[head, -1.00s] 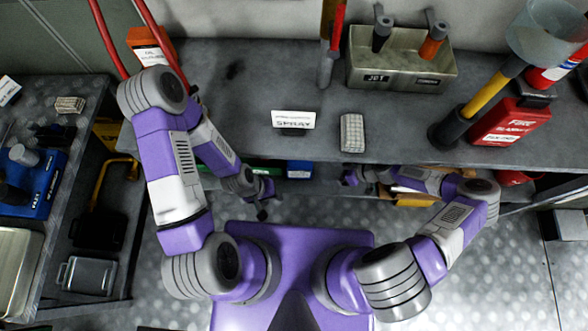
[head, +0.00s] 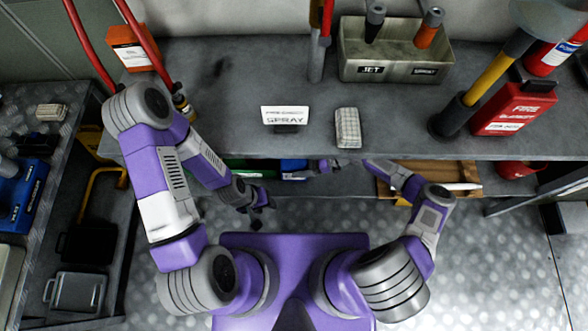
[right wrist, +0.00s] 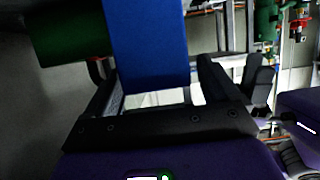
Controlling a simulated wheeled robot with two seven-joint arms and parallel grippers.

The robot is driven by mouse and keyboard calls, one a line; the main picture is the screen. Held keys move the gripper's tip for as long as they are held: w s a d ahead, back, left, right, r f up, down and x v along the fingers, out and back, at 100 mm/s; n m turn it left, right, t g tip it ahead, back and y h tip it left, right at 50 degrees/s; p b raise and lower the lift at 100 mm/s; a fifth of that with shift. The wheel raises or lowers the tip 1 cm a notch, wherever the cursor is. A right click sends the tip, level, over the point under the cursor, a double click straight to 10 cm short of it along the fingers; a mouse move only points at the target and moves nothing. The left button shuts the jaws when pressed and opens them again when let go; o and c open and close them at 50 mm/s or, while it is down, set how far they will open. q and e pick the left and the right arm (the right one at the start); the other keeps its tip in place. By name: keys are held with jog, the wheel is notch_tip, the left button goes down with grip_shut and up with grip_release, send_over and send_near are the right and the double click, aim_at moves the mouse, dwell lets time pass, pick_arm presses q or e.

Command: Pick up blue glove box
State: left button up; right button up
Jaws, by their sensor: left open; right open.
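The blue glove box (head: 294,169) is under the front edge of the bench, largely hidden by it in the head view. In the right wrist view the blue box (right wrist: 150,45) stands ahead, its lower end reaching between the open fingers of my right gripper (right wrist: 157,75). I cannot tell if a finger touches it. In the head view my right gripper (head: 321,166) is just right of the box, partly under the bench edge. My left gripper (head: 260,212) is open and empty, below and left of the box, in front of the bench.
A green item (head: 250,168) lies left of the blue box; it also shows in the right wrist view (right wrist: 70,30). A brown wooden tray (head: 445,175) is to the right under the bench.

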jog(key=shift+x, duration=1.15)
jog(key=c, duration=1.5)
jog(key=shift+c, duration=0.2)
